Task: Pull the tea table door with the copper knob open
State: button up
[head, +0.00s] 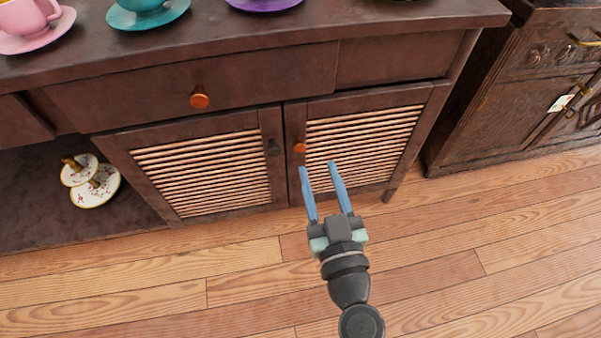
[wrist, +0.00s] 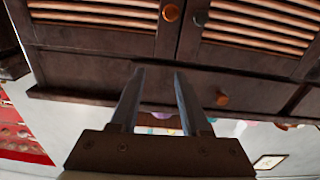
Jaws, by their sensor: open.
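The tea table (head: 420,23) is dark wood with two slatted doors, both shut. The copper knob (head: 299,148) is on the inner edge of the right door (head: 424,113). In the wrist view, which is upside down, the copper knob (wrist: 171,12) is near the top edge. The left door (head: 135,163) has a dark knob (head: 273,147) close beside it. My gripper (head: 318,166) is open and empty in front of the right door, with its fingertips just below and right of the copper knob in the head view. No contact with the knob shows.
A drawer above the doors has an orange knob (head: 199,97). Cups on saucers, including a pink saucer (head: 40,38) and a teal saucer (head: 115,18), stand on top. Patterned china (head: 95,188) sits on the open left shelf. A dark cabinet (head: 480,120) stands right. The wooden floor is clear.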

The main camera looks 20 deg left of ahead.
jog(key=b, duration=0.2)
send_near(300, 149)
jog(key=b+x, duration=0.1)
jog(key=x, duration=0.8)
jog(key=shift+c, duration=0.3)
grip_shut()
dwell(1.0)
